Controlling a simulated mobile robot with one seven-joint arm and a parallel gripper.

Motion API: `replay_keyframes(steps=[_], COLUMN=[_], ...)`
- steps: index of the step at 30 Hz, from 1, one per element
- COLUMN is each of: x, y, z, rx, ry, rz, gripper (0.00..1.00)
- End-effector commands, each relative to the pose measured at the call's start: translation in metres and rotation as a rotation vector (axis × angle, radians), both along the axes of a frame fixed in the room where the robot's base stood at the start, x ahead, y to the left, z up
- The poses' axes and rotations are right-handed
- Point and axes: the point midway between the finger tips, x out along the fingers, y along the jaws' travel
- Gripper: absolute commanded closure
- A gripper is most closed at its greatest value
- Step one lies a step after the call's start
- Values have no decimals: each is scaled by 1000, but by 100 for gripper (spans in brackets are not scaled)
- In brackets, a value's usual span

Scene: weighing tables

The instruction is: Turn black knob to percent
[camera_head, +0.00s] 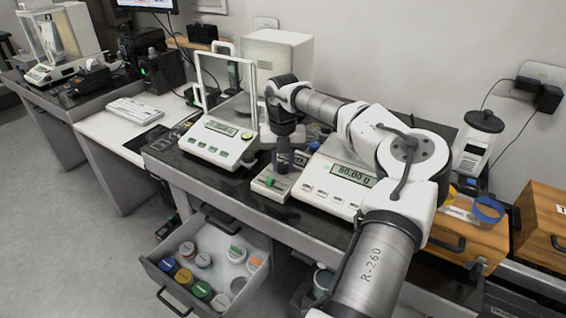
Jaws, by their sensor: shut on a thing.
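My gripper (283,163) points down over a small beige control box (266,190) on the dark bench top. It is shut on what appears to be the black knob of that box. The fingers hide most of the knob, so its pointer and any percent mark cannot be read. A green switch (270,181) shows on the front part of the box.
A glass-walled balance (220,140) stands just left of the box. Below, an open drawer (205,262) with several capped jars juts out from the bench. A wooden box (462,236) and a white-and-black device (478,145) stand at the right.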

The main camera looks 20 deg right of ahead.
Motion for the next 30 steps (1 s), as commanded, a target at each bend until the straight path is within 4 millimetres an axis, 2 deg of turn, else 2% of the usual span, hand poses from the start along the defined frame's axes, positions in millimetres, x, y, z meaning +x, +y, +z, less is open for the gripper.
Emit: replay_keyframes(steps=[20, 21, 25, 30], x=[0, 0, 0, 0], y=[0, 0, 0, 0], z=[0, 0, 0, 0], rx=[1, 1, 0, 0], ry=[2, 2, 1, 1], rz=[-60, -60, -60, -59], gripper=[94, 68, 51, 50])
